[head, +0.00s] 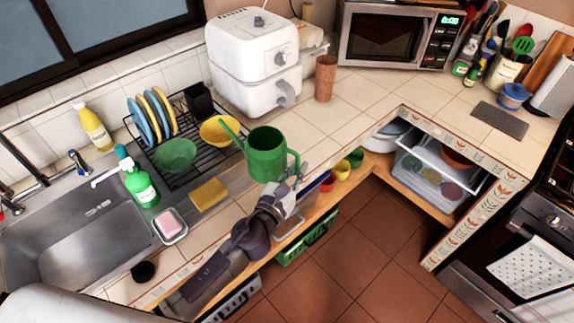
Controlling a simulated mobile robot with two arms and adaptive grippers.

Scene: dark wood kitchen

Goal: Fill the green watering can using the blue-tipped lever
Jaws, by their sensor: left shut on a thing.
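The green watering can (264,158) is held upright above the counter, with its spout pointing up and left over the edge of the dish rack. My left gripper (291,178) is shut on the can's handle at its right side; the fingers are partly hidden. The blue-tipped lever (77,157) is on the faucet behind the sink, well to the left of the can. The faucet (40,170) reaches along the back of the steel sink (95,245). No water stream shows. My right gripper is not in view.
Between can and sink stand a green soap bottle (141,184), a pink soap dish (171,224) and a yellow sponge (208,193). The dish rack (190,150) holds plates and bowls. A white air fryer (250,60) stands behind. Counter to the can's right is mostly clear.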

